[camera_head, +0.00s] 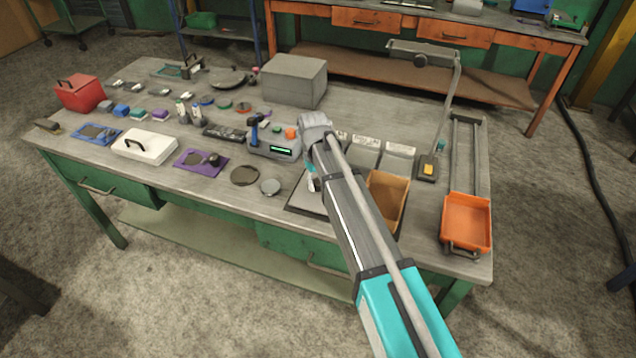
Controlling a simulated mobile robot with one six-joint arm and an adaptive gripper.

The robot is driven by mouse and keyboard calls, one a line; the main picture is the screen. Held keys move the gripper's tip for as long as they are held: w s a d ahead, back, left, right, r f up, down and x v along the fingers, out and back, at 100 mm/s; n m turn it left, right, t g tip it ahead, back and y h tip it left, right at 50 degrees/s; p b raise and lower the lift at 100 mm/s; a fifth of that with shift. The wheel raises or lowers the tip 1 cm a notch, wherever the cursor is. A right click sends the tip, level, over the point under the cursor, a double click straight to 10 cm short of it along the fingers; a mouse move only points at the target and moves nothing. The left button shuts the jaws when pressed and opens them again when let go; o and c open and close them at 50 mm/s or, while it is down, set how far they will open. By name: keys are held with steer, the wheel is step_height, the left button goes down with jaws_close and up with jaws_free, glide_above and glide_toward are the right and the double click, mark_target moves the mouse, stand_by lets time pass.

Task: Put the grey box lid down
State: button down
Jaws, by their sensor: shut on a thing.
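My gripper (312,184) is over the front of the bench, mostly hidden behind my own arm. Only a small pale and teal part of it shows, and its fingertips cannot be made out. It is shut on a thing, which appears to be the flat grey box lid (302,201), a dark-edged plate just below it. My arm covers the right part of this plate. I cannot tell whether it touches the bench top. A large grey box (293,80) stands at the back of the bench, its top looking closed.
The workbench (215,188) is crowded. Two round discs (245,176) lie to the left. A lamp (427,168) and an orange tray (466,221) stand right.

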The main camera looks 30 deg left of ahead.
steer(key=shift+c, duration=1.6)
jaws_free()
steer(key=shift+r, duration=0.1)
step_height(320, 180, up, 12)
steer(key=w+a+p, duration=0.1)
steer(key=p, duration=1.1)
steer(key=shift+a, duration=0.25)
steer(key=w+d+m+y, duration=0.1)
steer(key=w+d+m, duration=0.2)
steer(key=d, duration=1.2)
steer(key=w+d+m, duration=0.2)
steer(key=w+d, duration=0.1)
steer(key=d, duration=1.2)
steer(key=s+d+m, duration=0.3)
steer(key=d, duration=1)
steer(key=s+d+m+t, duration=0.1)
steer(key=s+d+m, duration=0.2)
steer(key=d, duration=1)
steer(key=shift+s+d+f+m+y, duration=0.2)
steer(key=shift+s+d+m+y, duration=0.15)
steer(key=shift+s, duration=0.45)
